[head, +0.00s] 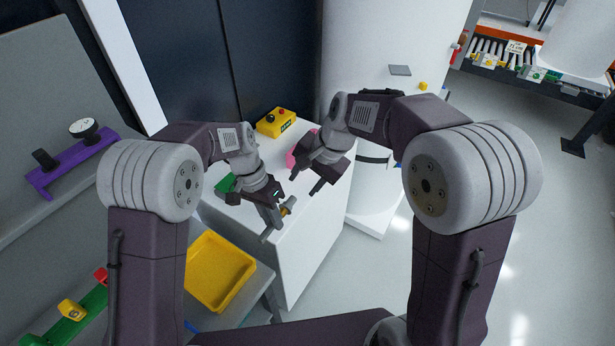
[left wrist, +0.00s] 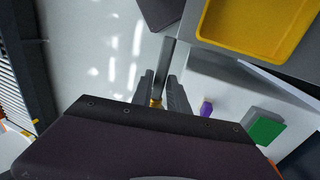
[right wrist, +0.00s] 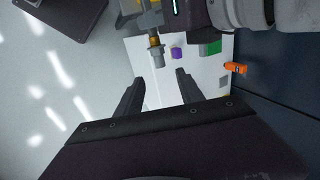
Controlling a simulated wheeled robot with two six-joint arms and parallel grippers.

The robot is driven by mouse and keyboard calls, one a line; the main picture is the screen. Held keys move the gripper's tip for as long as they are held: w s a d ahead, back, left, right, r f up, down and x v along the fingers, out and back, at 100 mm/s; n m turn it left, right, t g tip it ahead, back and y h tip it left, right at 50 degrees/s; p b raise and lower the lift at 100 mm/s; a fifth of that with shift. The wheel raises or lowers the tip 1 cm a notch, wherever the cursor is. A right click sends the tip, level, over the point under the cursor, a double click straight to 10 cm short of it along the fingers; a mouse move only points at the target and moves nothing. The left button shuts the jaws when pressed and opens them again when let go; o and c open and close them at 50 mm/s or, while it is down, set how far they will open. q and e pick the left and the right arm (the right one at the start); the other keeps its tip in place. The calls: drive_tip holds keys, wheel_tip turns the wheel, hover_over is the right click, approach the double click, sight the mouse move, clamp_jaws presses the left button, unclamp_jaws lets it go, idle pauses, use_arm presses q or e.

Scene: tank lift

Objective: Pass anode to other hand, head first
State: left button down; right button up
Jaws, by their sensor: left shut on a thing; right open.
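The anode (head: 267,235) is a grey rod with a brass-coloured section. My left gripper (head: 276,210) is shut on it above the white cabinet's front edge. In the left wrist view the anode's grey rod (left wrist: 166,58) extends out past the fingers, with brass showing between them. In the right wrist view its brass section and short grey end (right wrist: 158,57) point toward my right gripper (right wrist: 159,77). My right gripper is open and empty, its fingertips apart from the anode. In the head view it is up and right of the left gripper. I cannot tell which end is the head.
The white cabinet (head: 300,250) carries a yellow button box (head: 276,122), a green block (head: 226,183) and a pink thing (head: 291,158). A purple block (right wrist: 176,53) and an orange item (right wrist: 235,67) also show. A yellow tray (head: 219,305) is lower left. A white cylinder stands behind.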

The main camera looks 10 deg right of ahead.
sight(293, 198)
use_arm(q)
drive_tip(key=shift+w, duration=0.1)
use_arm(e)
drive_tip(key=x, duration=1)
drive_tip(key=shift+w+a+f, duration=0.1)
drive_tip(key=shift+f, duration=0.15)
clamp_jaws()
use_arm(q)
drive_tip(key=c, duration=1.2)
unclamp_jaws()
